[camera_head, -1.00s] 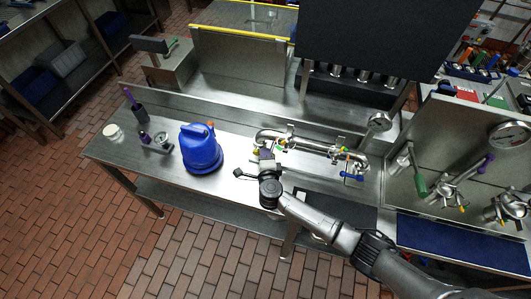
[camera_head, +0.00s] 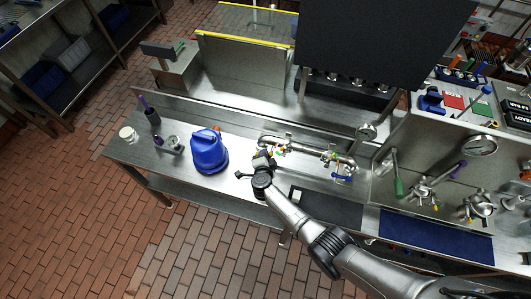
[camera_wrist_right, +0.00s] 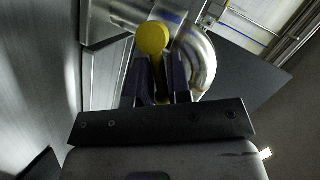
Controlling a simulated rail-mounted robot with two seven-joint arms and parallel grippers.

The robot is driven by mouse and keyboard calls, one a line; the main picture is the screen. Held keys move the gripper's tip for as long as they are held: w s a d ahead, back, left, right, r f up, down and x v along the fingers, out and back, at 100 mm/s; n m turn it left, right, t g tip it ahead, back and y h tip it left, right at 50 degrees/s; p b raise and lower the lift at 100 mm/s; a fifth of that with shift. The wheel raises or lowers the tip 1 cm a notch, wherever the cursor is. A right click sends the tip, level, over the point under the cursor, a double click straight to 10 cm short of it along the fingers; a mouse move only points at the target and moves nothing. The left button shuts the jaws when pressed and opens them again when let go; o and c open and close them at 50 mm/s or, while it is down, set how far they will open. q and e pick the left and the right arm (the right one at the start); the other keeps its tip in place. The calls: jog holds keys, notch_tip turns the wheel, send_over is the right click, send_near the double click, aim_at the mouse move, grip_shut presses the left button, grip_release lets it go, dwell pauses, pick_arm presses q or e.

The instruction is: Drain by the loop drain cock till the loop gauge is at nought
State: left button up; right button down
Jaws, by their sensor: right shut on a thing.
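The gauge is too small to read. My right gripper (camera_head: 264,156) is at the left end of the loop. In the right wrist view its fingers (camera_wrist_right: 158,75) are closed around a part with a round yellow end (camera_wrist_right: 152,38), which looks like the drain cock's handle, beside a curved pipe (camera_wrist_right: 200,60). The gripper hides most of the cock in the head view. My left gripper is not in view.
A blue jug (camera_head: 208,151) stands on the bench left of my gripper. A blue handle (camera_head: 341,177) is at the loop's right end. A dark mat (camera_head: 318,203) lies in front. A larger gauge (camera_head: 479,146) and green-handled valve (camera_head: 397,185) are at the right.

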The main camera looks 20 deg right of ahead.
jog(key=shift+a+f+n+p, duration=0.1)
jog(key=shift+f+n+p, duration=0.05)
jog(key=shift+n+p, duration=0.15)
jog(key=shift+s, duration=0.1)
jog(key=c, duration=1.4)
grip_release()
jog(key=shift+o, duration=1.2)
jog(key=shift+s+a+r+p, duration=0.2)
jog(key=shift+s+r+p, duration=0.05)
jog(key=shift+r+p, duration=0.25)
jog(key=p+v, duration=0.9)
jog(key=v, duration=0.4)
jog(key=shift+a+f+p, duration=0.15)
jog(key=shift+f+p, duration=0.05)
jog(key=shift+p, duration=0.1)
